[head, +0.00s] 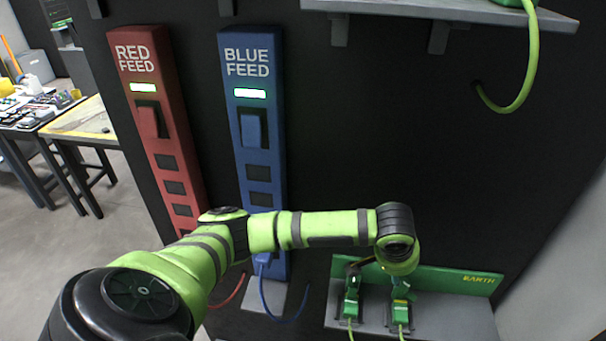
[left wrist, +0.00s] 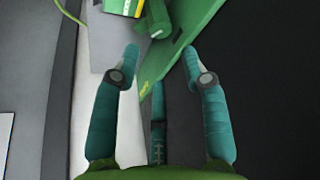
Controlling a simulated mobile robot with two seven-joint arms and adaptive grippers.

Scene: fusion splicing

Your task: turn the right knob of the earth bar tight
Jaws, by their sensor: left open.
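The green earth bar (head: 455,281), marked EARTH, stands low on the right of the head view above a grey ledge. Two green fittings with cables show at it, a left one (head: 351,303) and a right one (head: 400,312). My left gripper (head: 402,284) hangs over the right one and partly hides it. A green cylindrical knob (left wrist: 157,20) lies just beyond the fingertips, beside the green bar (left wrist: 178,48). My right gripper is not in view.
A red feed strip (head: 158,125) and a blue feed strip (head: 254,165) stand on the dark panel at left. A grey shelf (head: 440,11) with a green cable (head: 531,60) is above. The panel between is clear.

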